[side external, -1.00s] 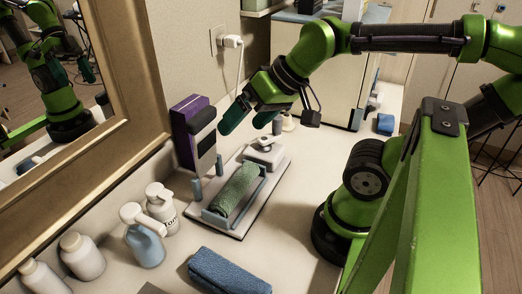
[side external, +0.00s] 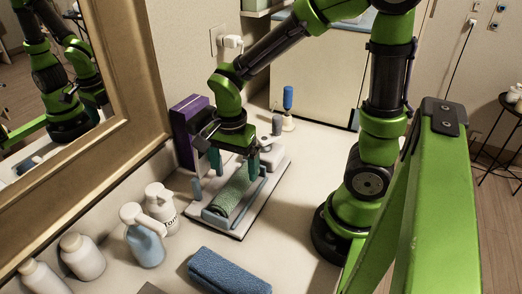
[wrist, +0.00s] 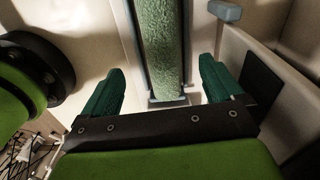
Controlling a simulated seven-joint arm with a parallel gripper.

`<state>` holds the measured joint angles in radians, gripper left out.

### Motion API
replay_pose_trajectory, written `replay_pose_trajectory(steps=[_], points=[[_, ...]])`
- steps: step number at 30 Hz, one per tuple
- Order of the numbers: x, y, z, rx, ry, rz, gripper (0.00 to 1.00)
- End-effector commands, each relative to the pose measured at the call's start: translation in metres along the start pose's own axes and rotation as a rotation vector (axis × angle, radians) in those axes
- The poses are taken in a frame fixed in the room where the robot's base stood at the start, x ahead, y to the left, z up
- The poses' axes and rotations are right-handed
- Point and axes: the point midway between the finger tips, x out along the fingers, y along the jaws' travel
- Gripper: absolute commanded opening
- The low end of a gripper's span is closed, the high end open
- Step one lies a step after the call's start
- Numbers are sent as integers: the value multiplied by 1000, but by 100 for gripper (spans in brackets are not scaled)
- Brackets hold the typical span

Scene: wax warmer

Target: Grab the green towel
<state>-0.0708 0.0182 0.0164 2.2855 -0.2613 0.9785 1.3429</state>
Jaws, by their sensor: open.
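The green towel (side external: 231,197) is rolled up and lies in a narrow holder (side external: 216,219) on a pale tray (side external: 240,230) on the counter. My gripper (side external: 234,174) is open and points down over the towel's far end, which it partly hides in the side view. In the wrist view the towel (wrist: 162,45) runs lengthwise up the picture, between the lines of the two teal fingers (wrist: 158,88). The fingers are apart with nothing between them. I cannot tell how high they are above the towel.
A purple box (side external: 185,135) stands close to my gripper's left. A blue rolled towel (side external: 228,271) lies in front of the tray. Several bottles, including a pump bottle (side external: 146,244), stand at the left below the mirror (side external: 130,75).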

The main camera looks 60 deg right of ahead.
Motion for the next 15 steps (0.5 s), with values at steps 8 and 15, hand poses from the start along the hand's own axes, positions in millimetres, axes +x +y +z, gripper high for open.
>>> replay_pose_trajectory(steps=[8, 15], points=[[22, 1, -1, 59, 0, 4, 94], [51, 0, -4, 59, 0, 7, 94]])
